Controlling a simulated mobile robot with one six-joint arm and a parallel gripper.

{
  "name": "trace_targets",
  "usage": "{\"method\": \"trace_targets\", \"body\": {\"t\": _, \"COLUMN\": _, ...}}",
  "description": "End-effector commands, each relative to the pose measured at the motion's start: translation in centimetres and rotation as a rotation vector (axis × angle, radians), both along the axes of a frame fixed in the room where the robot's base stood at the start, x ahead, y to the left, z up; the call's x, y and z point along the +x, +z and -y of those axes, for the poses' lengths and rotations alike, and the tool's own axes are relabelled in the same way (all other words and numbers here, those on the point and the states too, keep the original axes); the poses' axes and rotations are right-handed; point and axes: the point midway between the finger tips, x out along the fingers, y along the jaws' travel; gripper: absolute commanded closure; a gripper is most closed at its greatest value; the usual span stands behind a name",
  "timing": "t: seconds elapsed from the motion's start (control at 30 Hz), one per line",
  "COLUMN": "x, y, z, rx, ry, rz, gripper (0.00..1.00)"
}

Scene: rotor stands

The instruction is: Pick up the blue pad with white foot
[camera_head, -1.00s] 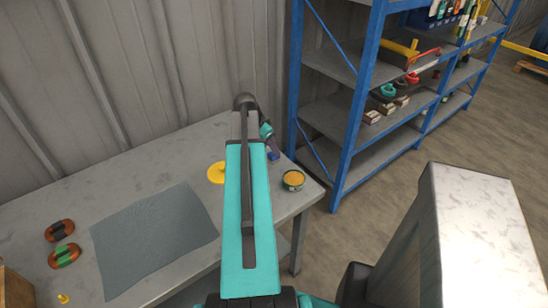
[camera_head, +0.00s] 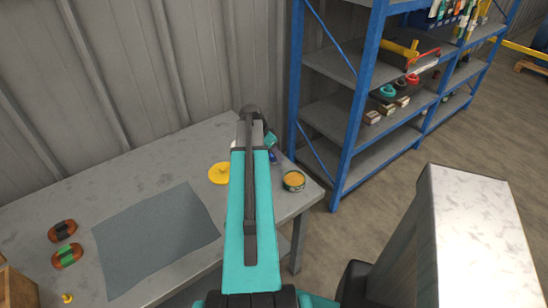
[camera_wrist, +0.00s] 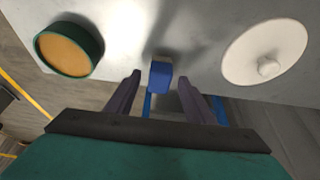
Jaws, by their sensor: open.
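The blue pad (camera_wrist: 160,75) stands on the grey table between the two fingers in the wrist view, near their tips. A white foot on it cannot be made out. In the head view only a small blue bit (camera_head: 272,156) shows beside the end of my arm. My gripper (camera_wrist: 158,84) is open, with a dark finger on each side of the pad. A gap shows on both sides, and I cannot tell how far down the fingers reach.
A grey mat (camera_head: 155,240) lies on the table (camera_head: 100,184). Blue shelving (camera_head: 355,120) stands behind right.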

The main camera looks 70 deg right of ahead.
Motion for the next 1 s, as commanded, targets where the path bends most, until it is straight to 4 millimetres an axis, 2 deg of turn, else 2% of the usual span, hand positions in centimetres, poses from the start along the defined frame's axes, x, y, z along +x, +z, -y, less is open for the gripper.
{"method": "trace_targets", "body": {"t": 0.23, "x": -0.4, "y": -1.4, "z": 0.6, "rx": 0.0, "ry": -0.001, "rz": 0.0, "gripper": 0.52}}
{"method": "trace_targets", "body": {"t": 0.8, "x": -0.4, "y": -1.5, "z": 0.6, "rx": 0.0, "ry": -0.002, "rz": 0.0, "gripper": 0.52}}
{"method": "trace_targets", "body": {"t": 0.87, "x": -0.4, "y": -1.5, "z": 0.6, "rx": 0.0, "ry": -0.002, "rz": 0.0, "gripper": 0.6}}
{"method": "trace_targets", "body": {"t": 1.0, "x": -0.5, "y": -1.5, "z": 0.6, "rx": 0.0, "ry": -0.002, "rz": 0.0, "gripper": 0.84}}
